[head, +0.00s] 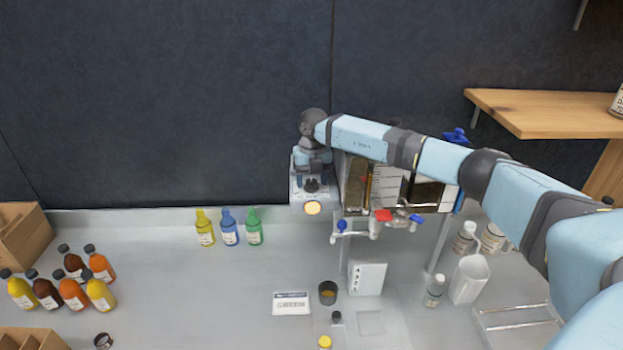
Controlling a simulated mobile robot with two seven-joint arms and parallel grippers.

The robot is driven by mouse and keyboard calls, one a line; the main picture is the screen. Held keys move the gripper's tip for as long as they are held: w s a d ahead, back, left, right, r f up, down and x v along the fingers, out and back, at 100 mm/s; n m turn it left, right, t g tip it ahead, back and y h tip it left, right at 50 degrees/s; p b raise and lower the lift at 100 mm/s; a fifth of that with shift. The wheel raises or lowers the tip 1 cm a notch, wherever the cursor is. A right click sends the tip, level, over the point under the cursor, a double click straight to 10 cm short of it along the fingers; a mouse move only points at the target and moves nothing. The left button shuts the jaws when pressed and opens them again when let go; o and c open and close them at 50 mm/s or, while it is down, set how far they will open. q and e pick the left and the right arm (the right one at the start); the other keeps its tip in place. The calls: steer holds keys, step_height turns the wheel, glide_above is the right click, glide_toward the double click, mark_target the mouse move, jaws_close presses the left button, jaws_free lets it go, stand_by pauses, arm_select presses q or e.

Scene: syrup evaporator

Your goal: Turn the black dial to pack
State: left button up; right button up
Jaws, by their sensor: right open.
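The black dial (312,186) is on the grey control box (298,207) at the left end of the evaporator (358,185). A round button (313,208) glows orange just below the dial. My right arm reaches in from the right across the evaporator, and its wrist bends down over the box. My right gripper (312,177) is open, with its fingers right at the dial. The fingers and wrist partly hide the dial, and I cannot tell whether they touch it. The dial's marks and pointer are too small to read. My left gripper is not in view.
Red and blue valve handles (384,215) are on the evaporator's front. Yellow, blue and green bottles (230,228) stand left of the box. A white pitcher (468,279) stands at right, below my arm. A wooden shelf (545,113) juts out at upper right.

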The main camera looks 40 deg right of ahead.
mark_target(313, 181)
step_height(313, 181, up, 14)
steer(key=b, duration=0.2)
steer(key=shift+d, duration=0.2)
stand_by(0.4)
